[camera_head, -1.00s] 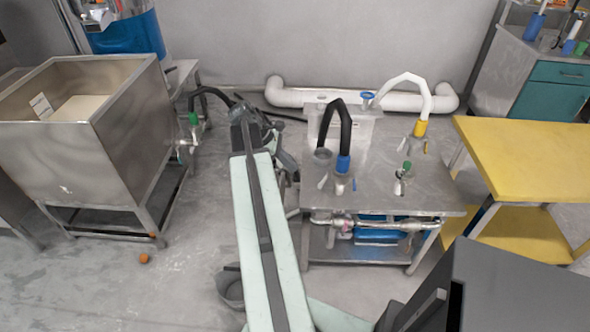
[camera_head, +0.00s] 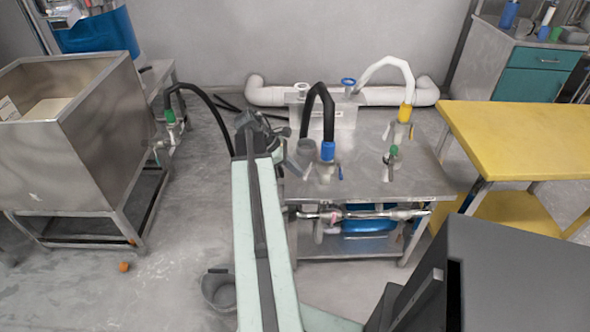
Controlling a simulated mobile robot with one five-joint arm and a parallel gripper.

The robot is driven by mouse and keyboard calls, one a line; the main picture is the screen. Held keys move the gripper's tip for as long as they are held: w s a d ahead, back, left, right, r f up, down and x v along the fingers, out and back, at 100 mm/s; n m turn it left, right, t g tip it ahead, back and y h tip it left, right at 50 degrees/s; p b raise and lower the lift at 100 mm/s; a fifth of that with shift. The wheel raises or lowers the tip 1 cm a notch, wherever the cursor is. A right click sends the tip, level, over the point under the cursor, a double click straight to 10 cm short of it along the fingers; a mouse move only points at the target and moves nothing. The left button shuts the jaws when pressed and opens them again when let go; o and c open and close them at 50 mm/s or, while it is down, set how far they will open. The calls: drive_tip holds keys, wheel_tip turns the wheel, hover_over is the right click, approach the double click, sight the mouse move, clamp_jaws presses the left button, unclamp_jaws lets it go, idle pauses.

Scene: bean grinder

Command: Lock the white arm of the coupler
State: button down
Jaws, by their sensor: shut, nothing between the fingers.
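A steel table (camera_head: 365,180) carries a blue coupler (camera_head: 328,152) on a black hose (camera_head: 322,100) and a yellow coupler (camera_head: 404,113) on a white hose (camera_head: 380,62). A small pale arm (camera_head: 307,171) sticks out at the left of the blue coupler's base; whether it is locked cannot be told. A green-topped fitting (camera_head: 393,152) stands in front of the yellow coupler. Another green coupler (camera_head: 171,117) is on the steel tank's side. My gripper (camera_head: 288,162) is shut and empty at the table's left edge, left of the blue coupler, partly hidden by my arm.
The steel tank (camera_head: 75,150) stands at left and a yellow table (camera_head: 520,140) at right. A thick white pipe (camera_head: 270,95) runs along the back wall. A black hose (camera_head: 213,105) arches behind my arm. A grey bucket (camera_head: 219,290) and an orange ball (camera_head: 124,267) are on the floor.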

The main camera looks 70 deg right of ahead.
drive_tip(key=shift+b+x, duration=0.65)
drive_tip(key=shift+x, duration=0.2)
drive_tip(key=shift+w+a+r, duration=0.1)
drive_tip(key=shift+r, duration=0.1)
drive_tip(key=shift+r+p, duration=0.8)
drive_tip(key=shift+p, duration=0.25)
drive_tip(key=w+a+r+p, duration=0.4)
drive_tip(key=w+r+p, duration=0.3)
drive_tip(key=w, duration=0.3)
drive_tip(key=shift+w+r+p, duration=0.15)
drive_tip(key=shift+r+p, duration=0.25)
